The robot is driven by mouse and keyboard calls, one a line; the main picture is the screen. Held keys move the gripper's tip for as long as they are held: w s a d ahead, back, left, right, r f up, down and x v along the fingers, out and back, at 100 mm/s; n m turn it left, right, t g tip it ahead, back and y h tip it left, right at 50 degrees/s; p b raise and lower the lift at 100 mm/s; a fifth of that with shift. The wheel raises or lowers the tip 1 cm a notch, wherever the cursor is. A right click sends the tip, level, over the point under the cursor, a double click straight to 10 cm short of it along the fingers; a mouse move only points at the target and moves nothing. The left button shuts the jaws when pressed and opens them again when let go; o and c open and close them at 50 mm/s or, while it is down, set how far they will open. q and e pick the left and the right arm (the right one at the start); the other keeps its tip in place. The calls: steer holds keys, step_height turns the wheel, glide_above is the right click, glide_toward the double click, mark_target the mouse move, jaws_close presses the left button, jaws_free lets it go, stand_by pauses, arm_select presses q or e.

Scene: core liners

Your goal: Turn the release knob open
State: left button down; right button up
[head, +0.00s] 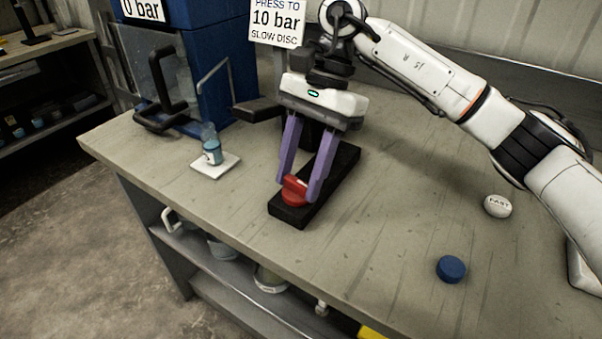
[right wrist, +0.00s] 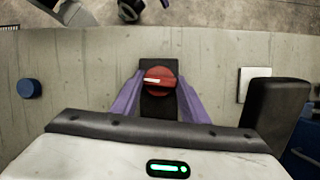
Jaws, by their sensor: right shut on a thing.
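The release knob (head: 294,190) is red with a white mark on top. It sits at the near end of a black base (head: 335,180) on the bench. My right gripper (head: 300,187) points down over it with its two purple fingers on either side, shut on the knob. In the right wrist view the knob (right wrist: 159,80) is between the fingertips (right wrist: 160,84), and its white mark lies roughly crosswise in the picture.
A blue press (head: 215,70) with a black handle stands at the back left. A blue disc (head: 451,269) and a white "FAST" disc (head: 497,206) lie to the right. The bench front is mostly clear.

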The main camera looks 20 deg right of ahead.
steer(key=shift+n, duration=0.7)
steer(key=shift+g+h, duration=0.3)
steer(key=o, duration=1.1)
steer(key=shift+c, duration=0.2)
steer(key=shift+w+r, duration=0.1)
steer(key=shift+r, duration=0.05)
steer(key=p+v, duration=0.1)
steer(key=v, duration=0.9)
